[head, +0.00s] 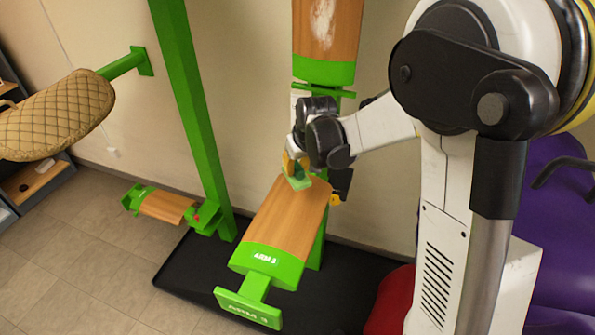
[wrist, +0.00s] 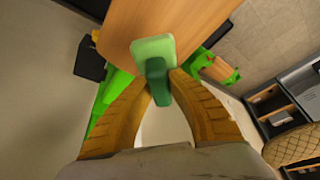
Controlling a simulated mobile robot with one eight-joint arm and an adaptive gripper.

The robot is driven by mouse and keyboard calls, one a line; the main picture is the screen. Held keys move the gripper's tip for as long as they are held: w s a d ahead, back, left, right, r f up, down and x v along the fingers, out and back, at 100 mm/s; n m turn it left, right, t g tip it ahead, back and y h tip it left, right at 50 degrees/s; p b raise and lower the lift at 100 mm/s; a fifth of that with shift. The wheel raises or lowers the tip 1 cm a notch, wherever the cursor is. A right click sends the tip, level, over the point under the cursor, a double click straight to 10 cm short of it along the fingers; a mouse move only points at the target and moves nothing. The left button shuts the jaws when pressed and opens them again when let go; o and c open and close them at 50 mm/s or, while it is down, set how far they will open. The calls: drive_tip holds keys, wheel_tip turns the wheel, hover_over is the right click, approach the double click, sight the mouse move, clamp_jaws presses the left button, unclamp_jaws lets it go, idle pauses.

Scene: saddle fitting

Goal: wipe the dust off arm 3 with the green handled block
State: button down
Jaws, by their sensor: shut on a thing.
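Arm 3 (head: 290,222) is a wooden saddle arm with a green end cap labelled "ARM 3", sticking out toward me in the head view. Its brown surface (wrist: 121,18) fills the top of the wrist view; I see no clear dust patch on the part that shows. My gripper (wrist: 159,80) is shut on the dark green handle of the green handled block (wrist: 153,50). In the head view the block (head: 299,182) is at the far upper end of arm 3, over its wood. I cannot tell whether its pad touches the wood.
An upper arm (head: 318,28) with a whitish dust patch is above. A lower arm (head: 165,206) is at left, near a green post (head: 190,100). A quilted tan saddle (head: 58,112) is at far left. A purple saddle (head: 555,215) and a red item (head: 388,302) are at right. A black tray (head: 190,268) lies below.

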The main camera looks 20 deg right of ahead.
drive_tip(key=shift+r+p, duration=0.55)
drive_tip(key=shift+r, duration=0.55)
